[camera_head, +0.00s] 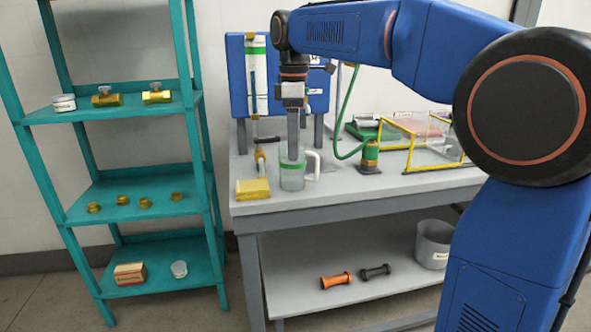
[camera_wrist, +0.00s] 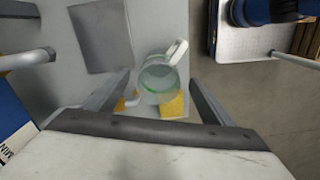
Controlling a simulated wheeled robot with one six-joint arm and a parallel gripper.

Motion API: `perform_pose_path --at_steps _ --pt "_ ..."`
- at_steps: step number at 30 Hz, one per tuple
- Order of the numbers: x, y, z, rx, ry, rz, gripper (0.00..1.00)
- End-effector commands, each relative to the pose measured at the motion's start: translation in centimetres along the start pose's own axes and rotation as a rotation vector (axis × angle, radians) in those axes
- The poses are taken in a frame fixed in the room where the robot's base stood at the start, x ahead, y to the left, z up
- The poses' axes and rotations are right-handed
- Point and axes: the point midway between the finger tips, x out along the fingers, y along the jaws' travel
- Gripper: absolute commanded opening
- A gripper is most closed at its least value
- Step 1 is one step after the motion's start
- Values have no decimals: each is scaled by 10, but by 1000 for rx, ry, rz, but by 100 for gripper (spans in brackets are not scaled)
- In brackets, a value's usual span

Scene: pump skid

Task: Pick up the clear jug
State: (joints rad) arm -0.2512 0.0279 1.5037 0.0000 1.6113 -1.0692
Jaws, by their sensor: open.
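The clear jug (camera_head: 292,178) stands upright near the front edge of the workbench. It has a green band and a white handle on its right side. In the wrist view the jug (camera_wrist: 160,82) shows between my two fingers, its handle toward the top right. My gripper (camera_head: 293,155) points down with its fingertips at about the jug's rim in the head view. In the wrist view my gripper (camera_wrist: 160,78) is open, one finger to each side of the jug. I cannot tell whether either finger touches it.
A yellow block (camera_head: 253,189) lies close to the left of the jug. A green hose runs to a brass-and-green fitting (camera_head: 369,157) on the right. A yellow-framed clear box (camera_head: 430,140) stands farther right. A teal shelf (camera_head: 140,187) stands left of the workbench (camera_head: 400,187).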

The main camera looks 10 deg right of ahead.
Motion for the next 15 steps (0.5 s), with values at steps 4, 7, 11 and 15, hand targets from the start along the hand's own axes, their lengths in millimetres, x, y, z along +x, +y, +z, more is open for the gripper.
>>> perform_pose_path --at_steps 4,7,11,15 --pt "7 0 0 0 1 1 77" --pt "16 0 0 0 0 -1 77" --pt "34 1 0 0 -1 -1 77" --pt "50 1 0 0 0 0 77"
